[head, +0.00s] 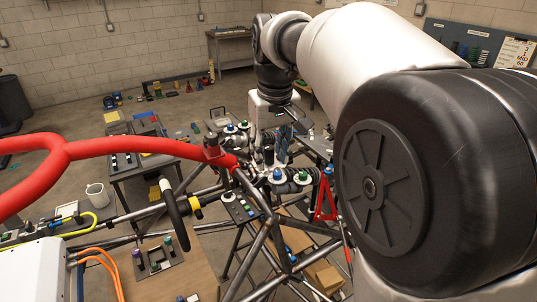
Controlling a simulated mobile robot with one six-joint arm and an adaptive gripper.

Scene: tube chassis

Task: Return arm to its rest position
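My arm fills the right side of the head view, with its large black joint and white link close to the camera. It reaches away to the black wrist and points down over the tube chassis (262,222). My gripper (281,160) hangs near the middle of the view, above the chassis and its fittings. Its fingers are small and dark, and they blend with the parts behind them. I cannot tell whether they are open or shut, or whether they touch anything.
A thick red tube (130,148) crosses the left side at height.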

